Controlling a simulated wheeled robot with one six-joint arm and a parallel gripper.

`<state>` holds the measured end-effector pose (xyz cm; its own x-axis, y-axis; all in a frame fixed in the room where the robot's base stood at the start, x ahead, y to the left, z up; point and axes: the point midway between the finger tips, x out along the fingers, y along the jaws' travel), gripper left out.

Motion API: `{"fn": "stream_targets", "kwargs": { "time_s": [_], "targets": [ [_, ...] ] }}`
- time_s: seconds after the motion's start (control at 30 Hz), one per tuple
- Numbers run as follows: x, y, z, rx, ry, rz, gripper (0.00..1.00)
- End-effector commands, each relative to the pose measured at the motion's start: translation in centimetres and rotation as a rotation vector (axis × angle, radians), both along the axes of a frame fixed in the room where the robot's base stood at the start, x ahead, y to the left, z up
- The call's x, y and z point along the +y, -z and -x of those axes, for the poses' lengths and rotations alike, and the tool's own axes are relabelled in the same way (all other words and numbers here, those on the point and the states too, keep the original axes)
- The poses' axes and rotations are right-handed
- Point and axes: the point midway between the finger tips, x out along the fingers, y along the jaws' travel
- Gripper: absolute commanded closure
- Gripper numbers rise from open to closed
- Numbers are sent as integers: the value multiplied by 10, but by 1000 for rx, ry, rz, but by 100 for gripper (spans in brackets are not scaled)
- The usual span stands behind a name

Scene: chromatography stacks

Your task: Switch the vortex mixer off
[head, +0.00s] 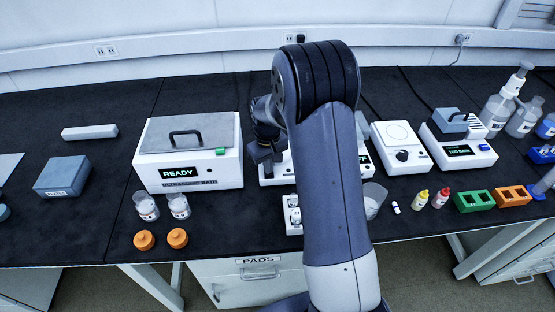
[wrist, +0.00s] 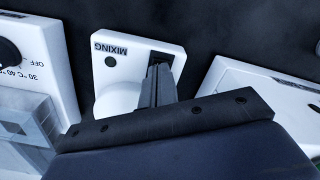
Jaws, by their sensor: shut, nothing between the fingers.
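The vortex mixer (wrist: 120,70) is a white box with a "MIXING" label (wrist: 109,49), upside down in the wrist view, and a small dark round spot beside it. A dark switch (wrist: 161,59) lies in a slot on its top. My gripper (wrist: 159,72) is shut and empty, its fingertips over the switch and partly covering it. I cannot tell whether they touch it. In the head view my gripper (head: 267,168) points down between the ultrasonic bath and my arm. Only a white part of the mixer (head: 274,181) shows there; my arm hides the rest.
The ultrasonic bath (head: 190,172) with a "READY" display stands close left of my gripper. In the wrist view, a white device with a temperature knob (wrist: 8,53) stands left of the mixer.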

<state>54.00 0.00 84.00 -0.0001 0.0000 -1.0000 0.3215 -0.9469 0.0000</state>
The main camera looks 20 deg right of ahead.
Motion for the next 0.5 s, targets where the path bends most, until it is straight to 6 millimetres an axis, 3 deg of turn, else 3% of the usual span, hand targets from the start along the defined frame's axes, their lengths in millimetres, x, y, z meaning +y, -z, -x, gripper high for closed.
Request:
{"fn": "stream_targets", "kwargs": {
  "time_s": [0.27, 0.5],
  "targets": [
    [0, 0, 0, 1, 0, 0, 100],
    [0, -18, 0, 0, 0, 0, 100]
  ]
}}
